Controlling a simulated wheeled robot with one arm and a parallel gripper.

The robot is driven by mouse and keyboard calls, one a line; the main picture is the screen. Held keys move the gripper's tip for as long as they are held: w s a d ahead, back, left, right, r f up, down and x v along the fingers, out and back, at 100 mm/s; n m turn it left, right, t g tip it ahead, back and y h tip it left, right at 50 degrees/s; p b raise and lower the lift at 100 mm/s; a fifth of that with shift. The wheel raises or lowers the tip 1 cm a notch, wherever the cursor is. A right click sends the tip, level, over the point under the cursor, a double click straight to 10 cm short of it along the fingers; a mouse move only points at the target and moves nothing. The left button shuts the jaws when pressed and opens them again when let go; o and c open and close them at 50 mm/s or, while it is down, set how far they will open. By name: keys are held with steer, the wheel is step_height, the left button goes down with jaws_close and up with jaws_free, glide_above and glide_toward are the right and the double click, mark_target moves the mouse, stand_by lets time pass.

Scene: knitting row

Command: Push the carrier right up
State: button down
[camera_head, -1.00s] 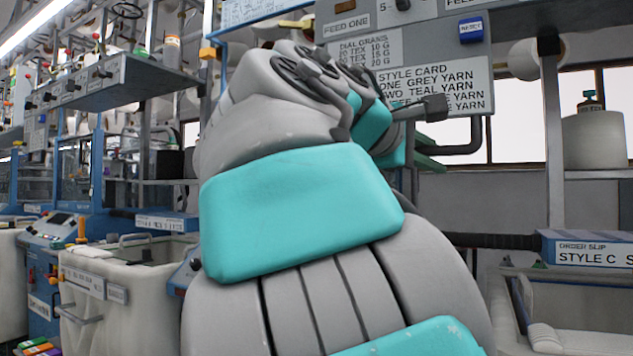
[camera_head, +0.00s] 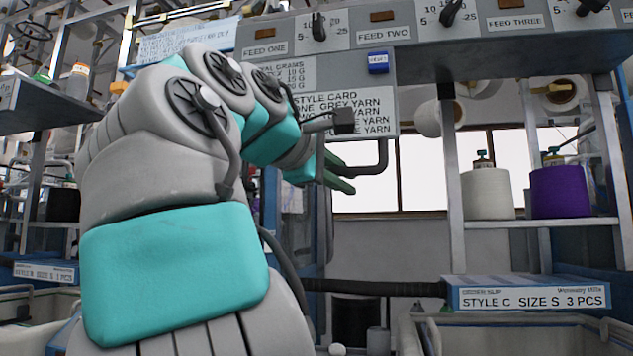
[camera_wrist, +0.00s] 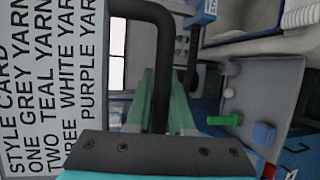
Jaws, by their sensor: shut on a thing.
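A black bent handle (camera_head: 382,160) sticks out below the style card on the grey feed panel (camera_head: 410,62). I take it as the carrier's handle; I cannot make out the carrier's body apart from the panel. My gripper (camera_head: 338,178) is at the handle's left end, with its green fingers partly hidden by my own wrist. In the wrist view the handle (camera_wrist: 160,60) runs down between the two green fingers of my gripper (camera_wrist: 165,110), which are shut on it. The exact contact is hidden behind the dark gripper edge.
The style card (camera_head: 345,113) hangs close beside my gripper. A blue button (camera_head: 378,62) sits on the panel. At right, a white cone (camera_head: 487,192) and a purple cone (camera_head: 560,190) stand on a shelf. An order slip box (camera_head: 525,293) is above an open bin (camera_head: 510,335).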

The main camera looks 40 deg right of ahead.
steer(key=shift+r, duration=0.45)
steer(key=c, duration=1.1)
jaws_free()
steer(key=shift+o, duration=1.4)
steer(key=shift+f, duration=0.15)
steer(key=v, duration=0.6)
steer(key=shift+a, duration=0.35)
steer(key=shift+s+a, duration=0.15)
steer(key=shift+a, duration=0.2)
steer(key=shift+s+a, duration=0.1)
steer(key=shift+a, duration=0.05)
